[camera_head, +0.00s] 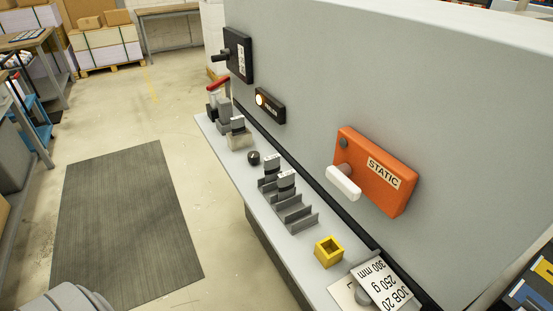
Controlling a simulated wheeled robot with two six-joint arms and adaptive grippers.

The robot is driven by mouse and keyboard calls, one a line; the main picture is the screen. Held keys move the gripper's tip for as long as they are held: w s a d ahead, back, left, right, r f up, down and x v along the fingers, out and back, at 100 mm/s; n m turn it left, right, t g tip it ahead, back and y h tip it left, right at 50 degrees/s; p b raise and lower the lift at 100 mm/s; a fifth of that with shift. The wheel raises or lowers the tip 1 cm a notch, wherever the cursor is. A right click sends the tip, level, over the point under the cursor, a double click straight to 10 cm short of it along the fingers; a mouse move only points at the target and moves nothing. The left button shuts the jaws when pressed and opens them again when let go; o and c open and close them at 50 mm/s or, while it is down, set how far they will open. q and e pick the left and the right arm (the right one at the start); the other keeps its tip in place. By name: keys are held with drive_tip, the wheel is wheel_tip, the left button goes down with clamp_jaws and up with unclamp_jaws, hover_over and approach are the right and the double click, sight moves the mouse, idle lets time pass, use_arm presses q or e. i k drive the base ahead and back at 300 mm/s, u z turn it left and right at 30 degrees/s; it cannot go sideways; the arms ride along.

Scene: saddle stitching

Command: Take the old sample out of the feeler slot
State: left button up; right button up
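No gripper of mine is in view. A grey feeler-like block (223,112) with a red lever (218,84) stands at the far end of the narrow ledge. Beside it a dark block with a pale top (237,125) stands on a beige base (240,141). I cannot tell for sure which of these holds the feeler slot, and no sample in a slot is clear at this size. Two dark blocks with pale labelled tops (272,164) (286,180) sit in a grey slotted rack (299,217) midway along the ledge.
A black knob (253,158), a yellow open box (328,252) and a job card (381,283) are on the ledge (287,255). The grey machine wall behind carries an orange STATIC box (376,172) with a white handle (343,182). A dark mat (127,226) covers open floor at left.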

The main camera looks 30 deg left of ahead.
sight(237, 126)
drive_tip(key=u, duration=1.3)
drive_tip(key=k, duration=0.5)
drive_tip(key=u, duration=1.4)
drive_tip(key=i, duration=2.65)
drive_tip(key=z, duration=2.55)
